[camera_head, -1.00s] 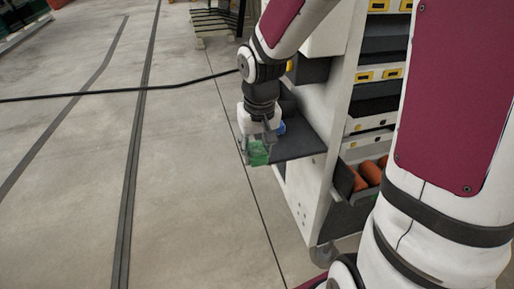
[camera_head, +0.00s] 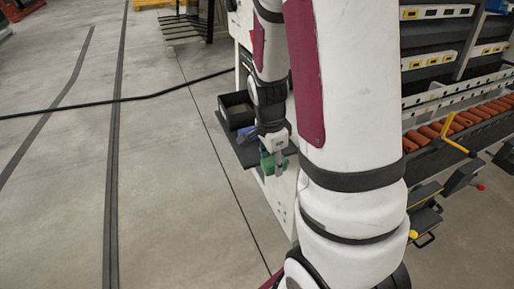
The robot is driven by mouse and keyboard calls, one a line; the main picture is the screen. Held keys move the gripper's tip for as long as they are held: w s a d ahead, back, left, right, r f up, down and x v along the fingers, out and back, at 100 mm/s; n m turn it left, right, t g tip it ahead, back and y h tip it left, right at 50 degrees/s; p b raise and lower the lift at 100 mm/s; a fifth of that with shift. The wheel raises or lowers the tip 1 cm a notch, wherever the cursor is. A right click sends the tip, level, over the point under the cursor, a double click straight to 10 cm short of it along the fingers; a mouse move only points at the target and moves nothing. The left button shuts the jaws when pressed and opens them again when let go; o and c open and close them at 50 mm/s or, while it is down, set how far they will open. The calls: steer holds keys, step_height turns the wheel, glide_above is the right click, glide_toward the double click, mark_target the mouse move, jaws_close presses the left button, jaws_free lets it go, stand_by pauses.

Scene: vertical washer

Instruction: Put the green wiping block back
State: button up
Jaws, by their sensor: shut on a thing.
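The green wiping block (camera_head: 267,163) is held at the end of my arm. My gripper (camera_head: 273,167) is shut on it, pointing down. The block is just in front of the dark side shelf (camera_head: 246,155) on the white cart (camera_head: 283,197). I cannot tell whether the block touches the shelf. Part of the block and much of the shelf are hidden by my gripper and arm.
A dark open bin (camera_head: 236,108) stands at the shelf's back, with a blue thing (camera_head: 247,131) beside it. Racks with orange-brown cylinders (camera_head: 470,118) stand to the right.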

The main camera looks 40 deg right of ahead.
glide_above(258, 152)
steer(key=shift+a+f+b, duration=0.2)
steer(key=shift+f+b, duration=0.25)
steer(key=shift+f, duration=1.9)
steer(key=shift+f+b, duration=0.15)
steer(key=shift+b, duration=0.25)
steer(key=o, duration=1.2)
